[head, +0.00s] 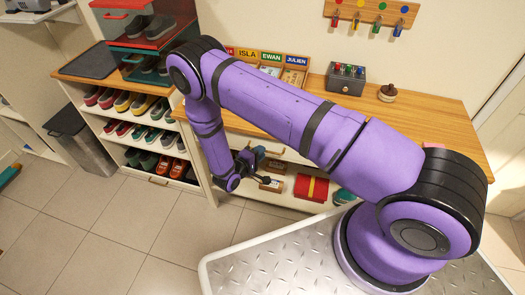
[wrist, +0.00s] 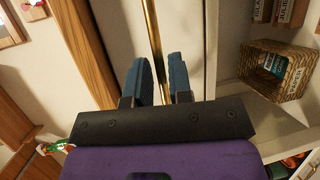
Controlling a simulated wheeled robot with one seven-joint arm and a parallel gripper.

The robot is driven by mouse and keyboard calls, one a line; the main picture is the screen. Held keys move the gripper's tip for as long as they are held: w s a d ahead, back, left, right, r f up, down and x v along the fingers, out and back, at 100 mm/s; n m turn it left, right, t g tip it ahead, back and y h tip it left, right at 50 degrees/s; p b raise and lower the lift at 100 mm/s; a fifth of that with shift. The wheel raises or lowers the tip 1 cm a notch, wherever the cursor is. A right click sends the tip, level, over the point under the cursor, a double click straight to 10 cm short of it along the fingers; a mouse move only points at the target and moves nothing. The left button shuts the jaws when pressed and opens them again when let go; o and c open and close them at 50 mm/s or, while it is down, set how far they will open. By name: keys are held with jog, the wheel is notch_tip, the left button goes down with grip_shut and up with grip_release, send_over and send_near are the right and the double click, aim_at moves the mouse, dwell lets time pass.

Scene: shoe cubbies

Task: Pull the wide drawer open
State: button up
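The wide drawer's cream front (wrist: 195,32) fills the middle of the wrist view, beside the wooden top edge. Its long brass bar handle (wrist: 152,25) runs up that view. My gripper (wrist: 160,75) has its two blue fingers apart, one on each side of the bar, with a gap showing. I cannot tell whether either finger touches the bar. In the head view my gripper (head: 256,160) is low at the front of the wooden-topped unit, and my arm hides much of the drawer front. The drawer looks shut.
Below the drawer are open shelves with a wicker basket (wrist: 282,68) and a red folded item (head: 311,187). A shoe rack (head: 112,118) stands at left, with a grey bin (head: 82,140) beside it. The tiled floor (head: 150,225) in front is clear.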

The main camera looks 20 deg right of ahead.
jog(key=shift+x, duration=0.95)
grip_shut()
jog(key=shift+s, duration=0.1)
jog(key=s+a, duration=1.4)
jog(key=s, duration=0.5)
grip_release()
